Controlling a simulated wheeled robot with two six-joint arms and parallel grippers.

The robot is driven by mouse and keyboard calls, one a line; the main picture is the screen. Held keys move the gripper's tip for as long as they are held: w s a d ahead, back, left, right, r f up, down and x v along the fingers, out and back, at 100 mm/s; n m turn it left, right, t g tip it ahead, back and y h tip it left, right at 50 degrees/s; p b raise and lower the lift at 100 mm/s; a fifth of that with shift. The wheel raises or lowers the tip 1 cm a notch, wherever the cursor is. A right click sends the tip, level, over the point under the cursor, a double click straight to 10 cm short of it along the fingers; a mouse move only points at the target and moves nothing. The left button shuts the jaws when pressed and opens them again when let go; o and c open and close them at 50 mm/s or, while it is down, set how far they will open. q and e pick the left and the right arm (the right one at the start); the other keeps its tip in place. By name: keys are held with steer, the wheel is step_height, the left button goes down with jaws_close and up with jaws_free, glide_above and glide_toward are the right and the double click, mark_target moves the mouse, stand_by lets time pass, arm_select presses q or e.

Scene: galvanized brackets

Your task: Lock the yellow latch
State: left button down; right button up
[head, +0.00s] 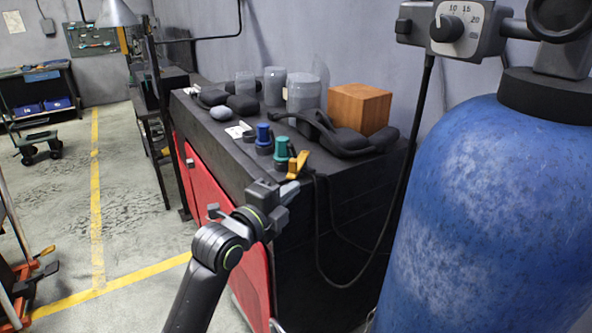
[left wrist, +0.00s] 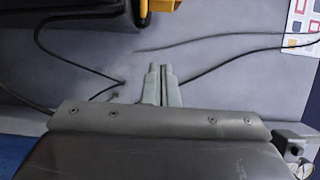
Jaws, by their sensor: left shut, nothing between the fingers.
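The yellow latch (head: 297,165) stands at the front right edge of the black-topped cabinet (head: 230,158), beside a connector with a green top (head: 281,148). My left gripper (head: 291,188) is just below and in front of the latch in the head view. No contact with it can be made out. In the left wrist view the two fingers (left wrist: 160,72) are together with nothing between them. A yellow piece (left wrist: 165,4), likely the latch, is cut off at the top edge there, apart from the fingertips. My right gripper is out of view.
A blue-topped connector (head: 263,135), clear jars (head: 303,92), a wooden block (head: 360,108) and black cable loops (head: 343,138) crowd the cabinet top. A cable hangs down its right side. A large blue cylinder (head: 480,220) stands at right. The floor at left is mostly open.

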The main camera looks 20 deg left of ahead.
mark_target(296, 170)
arm_select(q)
steer(key=p+x, duration=0.3)
steer(key=x, duration=0.6)
steer(key=shift+a+p, duration=1.05)
steer(key=shift+a, duration=1)
steer(key=shift+w+d, duration=0.1)
steer(key=shift+f, duration=0.1)
